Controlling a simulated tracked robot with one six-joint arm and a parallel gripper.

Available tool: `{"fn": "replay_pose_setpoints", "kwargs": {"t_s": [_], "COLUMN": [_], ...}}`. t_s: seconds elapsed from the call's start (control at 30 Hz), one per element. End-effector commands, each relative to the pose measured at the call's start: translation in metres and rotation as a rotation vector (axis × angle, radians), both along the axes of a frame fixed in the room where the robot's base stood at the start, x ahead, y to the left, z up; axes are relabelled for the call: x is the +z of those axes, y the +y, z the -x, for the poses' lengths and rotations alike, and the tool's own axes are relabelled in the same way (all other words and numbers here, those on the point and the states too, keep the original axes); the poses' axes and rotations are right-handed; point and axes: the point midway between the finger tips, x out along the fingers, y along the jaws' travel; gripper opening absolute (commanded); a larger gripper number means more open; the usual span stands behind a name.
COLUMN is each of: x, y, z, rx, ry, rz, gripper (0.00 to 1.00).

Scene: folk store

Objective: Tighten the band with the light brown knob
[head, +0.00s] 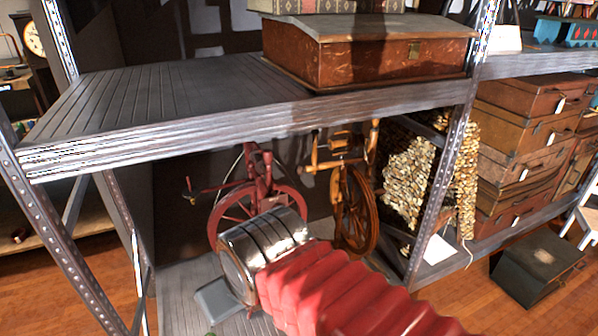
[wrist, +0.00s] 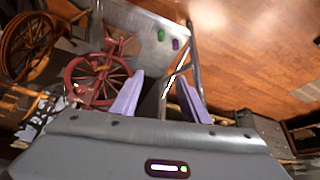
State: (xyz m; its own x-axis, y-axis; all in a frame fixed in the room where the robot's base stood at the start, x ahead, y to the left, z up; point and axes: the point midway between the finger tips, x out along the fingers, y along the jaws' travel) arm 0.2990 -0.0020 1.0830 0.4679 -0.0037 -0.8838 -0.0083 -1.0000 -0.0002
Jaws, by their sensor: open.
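Two spinning wheels stand under the shelf in the head view. The brown one (head: 360,215) is at the right, and the red one (head: 222,215) is at its left. Both also show in the wrist view, brown (wrist: 10,50) at the upper left and red (wrist: 75,75) nearer the middle. I cannot clearly make out the light brown knob or the band. My gripper (wrist: 158,98) shows two pale purple fingers, spread apart with nothing between them. In the wrist view the red wheel lies just left of the fingers. My red-sleeved arm covers part of the lower shelf in the head view.
The upper shelf (head: 165,95) carries a wooden box (head: 370,55) and overhangs the wheels. A metal post (head: 440,190) stands right of the brown wheel. Stacked suitcases (head: 530,150) are farther right. A small green item (wrist: 162,35) and a purple one (wrist: 176,44) lie on the lower shelf.

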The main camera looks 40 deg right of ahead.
Motion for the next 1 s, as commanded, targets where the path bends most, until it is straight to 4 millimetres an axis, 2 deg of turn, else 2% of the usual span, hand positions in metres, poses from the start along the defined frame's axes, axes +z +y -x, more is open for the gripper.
{"fn": "replay_pose_setpoints", "kwargs": {"t_s": [0.27,0.47,0.77,1.0], "x": [-0.03,-0.057,-0.094,-0.128], "y": [-0.018,-0.037,-0.07,-0.104], "z": [-0.008,-0.021,-0.06,-0.1], "rx": [-0.065,-0.125,-0.183,-0.189], "ry": [0.111,0.21,0.271,0.26], "rz": [-0.005,-0.017,-0.03,-0.021], "gripper": [0.45,0.45,0.45,0.45]}}
